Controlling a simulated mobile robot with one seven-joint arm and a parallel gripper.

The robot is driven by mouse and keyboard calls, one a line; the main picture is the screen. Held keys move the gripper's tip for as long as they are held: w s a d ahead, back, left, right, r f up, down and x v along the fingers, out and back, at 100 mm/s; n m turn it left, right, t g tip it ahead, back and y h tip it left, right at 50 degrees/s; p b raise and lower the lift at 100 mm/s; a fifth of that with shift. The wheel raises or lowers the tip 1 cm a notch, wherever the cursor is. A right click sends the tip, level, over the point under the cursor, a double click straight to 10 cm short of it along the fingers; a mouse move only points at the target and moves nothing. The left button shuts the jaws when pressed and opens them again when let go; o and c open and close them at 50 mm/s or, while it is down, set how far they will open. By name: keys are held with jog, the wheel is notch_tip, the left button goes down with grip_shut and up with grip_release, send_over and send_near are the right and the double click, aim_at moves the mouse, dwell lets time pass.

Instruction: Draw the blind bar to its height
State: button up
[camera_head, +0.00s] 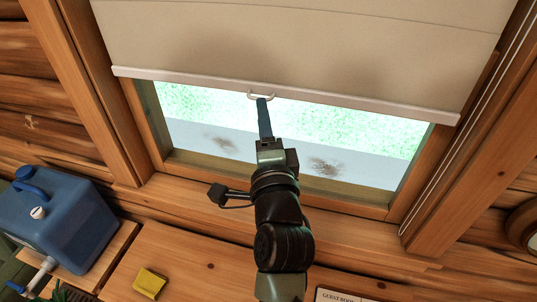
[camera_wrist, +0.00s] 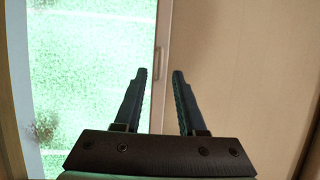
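The beige blind (camera_head: 300,40) hangs over the upper part of the window, with its pale bottom bar (camera_head: 190,80) running across the glass, lower at the right in the tilted picture. A small pale loop handle (camera_head: 255,94) hangs at the middle of the bar. My gripper (camera_head: 262,101) reaches up from below, its tip at the handle. In the wrist view, the fingers of my gripper (camera_wrist: 159,71) stand apart, one on each side of the bar (camera_wrist: 165,30). The handle (camera_wrist: 157,63) shows faintly between them; whether either finger touches it I cannot tell.
Below the blind, the window glass (camera_head: 290,130) shows green and grey outside, with dark smudges. A blue water jug (camera_head: 65,220) stands on the wooden surface at lower left, with a yellow block (camera_head: 150,282) nearby. Wooden frame posts flank the window.

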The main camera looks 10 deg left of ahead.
jog(key=b+v, duration=0.3)
jog(key=v, duration=0.5)
jog(key=shift+s, duration=0.35)
jog(key=shift+d, duration=0.1)
